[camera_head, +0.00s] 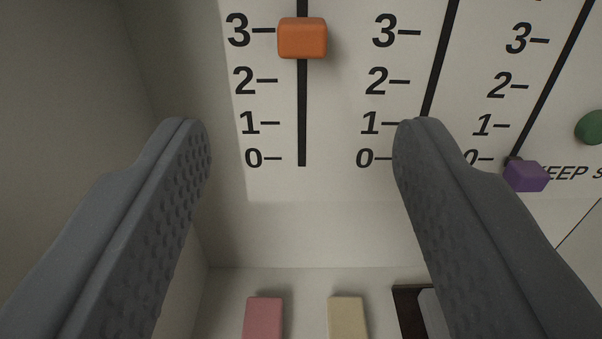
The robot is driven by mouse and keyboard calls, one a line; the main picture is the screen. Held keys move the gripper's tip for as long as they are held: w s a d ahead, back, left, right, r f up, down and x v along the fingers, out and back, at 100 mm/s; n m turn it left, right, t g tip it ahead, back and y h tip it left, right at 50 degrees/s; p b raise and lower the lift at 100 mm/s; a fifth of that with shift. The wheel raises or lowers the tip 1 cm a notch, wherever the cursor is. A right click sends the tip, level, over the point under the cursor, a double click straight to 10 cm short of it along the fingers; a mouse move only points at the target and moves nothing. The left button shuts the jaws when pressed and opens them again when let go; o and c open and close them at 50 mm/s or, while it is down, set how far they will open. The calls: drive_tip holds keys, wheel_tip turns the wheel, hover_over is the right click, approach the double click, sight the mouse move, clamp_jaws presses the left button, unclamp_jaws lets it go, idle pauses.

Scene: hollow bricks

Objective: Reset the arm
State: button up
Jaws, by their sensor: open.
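My gripper (300,145) is open and empty. Its two dark grey, dimpled fingers stand wide apart in the lower left and lower right of the view. Between and beyond the fingertips is a pale panel (330,185) with vertical slots and printed scales. The rest of my arm is not in view.
On the panel, an orange slider knob (302,38) sits near 3 and a purple one (526,176) near 0. A green knob (591,128) is at the right edge. Pink (264,317) and cream (347,317) blocks are below. A wall (75,130) bounds the left.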

drive_tip(key=s+r+m+g+h, duration=0.1)
drive_tip(key=s+r, duration=0.3)
drive_tip(key=r, duration=0.7)
drive_tip(key=s+r, duration=0.3)
drive_tip(key=r, duration=0.7)
drive_tip(key=s+a+r+n+g+y, duration=0.1)
drive_tip(key=s+r, duration=1.3)
drive_tip(key=s, duration=0.4)
drive_tip(key=shift+s+r+g, duration=0.15)
drive_tip(key=shift+r+g, duration=0.15)
idle(0.5)
